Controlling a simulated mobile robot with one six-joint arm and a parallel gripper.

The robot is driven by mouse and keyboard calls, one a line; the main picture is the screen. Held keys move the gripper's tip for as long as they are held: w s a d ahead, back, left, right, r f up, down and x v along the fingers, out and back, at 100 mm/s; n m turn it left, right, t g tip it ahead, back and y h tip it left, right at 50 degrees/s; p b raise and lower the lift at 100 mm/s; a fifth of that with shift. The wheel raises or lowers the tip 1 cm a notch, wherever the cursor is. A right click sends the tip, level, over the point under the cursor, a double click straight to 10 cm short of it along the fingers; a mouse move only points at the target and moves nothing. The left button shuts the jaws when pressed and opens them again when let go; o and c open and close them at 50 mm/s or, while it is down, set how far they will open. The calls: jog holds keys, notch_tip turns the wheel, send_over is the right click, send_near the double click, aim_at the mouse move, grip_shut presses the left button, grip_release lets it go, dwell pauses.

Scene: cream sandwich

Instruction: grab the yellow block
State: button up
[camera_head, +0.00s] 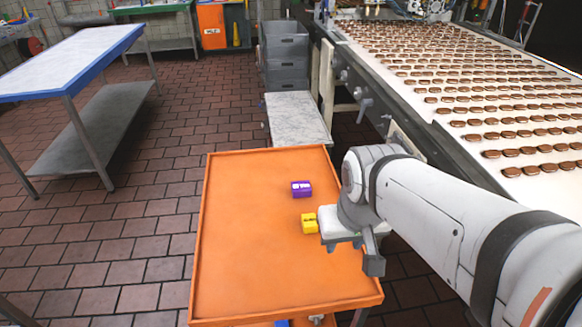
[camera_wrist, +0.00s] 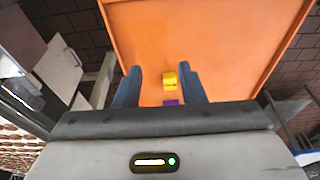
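The yellow block (camera_head: 309,223) sits on the orange table (camera_head: 245,240), just left of my gripper in the head view. A purple block (camera_head: 301,189) with a pale top lies a little beyond it, apart from it. In the wrist view the yellow block (camera_wrist: 169,80) shows between the two blue-grey fingers of my gripper (camera_wrist: 159,70), nearer the right finger. The purple block (camera_wrist: 171,102) shows below it there, partly hidden by the gripper body. My gripper is open and empty. I cannot tell its exact height above the table.
A conveyor (camera_head: 470,100) with many chocolate-topped biscuits runs along the right. Grey crates (camera_head: 285,60) stand behind the table. A blue-edged workbench (camera_head: 70,60) stands at the left. The left part of the orange table is bare, with a low raised rim.

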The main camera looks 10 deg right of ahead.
jog(key=shift+o, duration=0.7)
jog(key=shift+w, duration=0.15)
jog(key=o, duration=0.4)
jog(key=w+f, duration=0.1)
jog(key=w+a+f+b, duration=0.1)
jog(key=w, duration=0.1)
jog(key=w+f+b, duration=0.1)
jog(key=w, duration=0.1)
jog(key=shift+w+a+f, duration=0.15)
jog(key=shift+w+a, duration=0.1)
jog(key=shift+a, duration=0.15)
jog(key=t+b, duration=0.2)
jog(key=b, duration=0.1)
send_near(310, 221)
jog(key=f, duration=0.1)
jog(key=shift+w+x, duration=0.1)
jog(key=shift+x, duration=2)
jog(key=shift+w+x, duration=0.15)
jog(key=shift+x, duration=1.95)
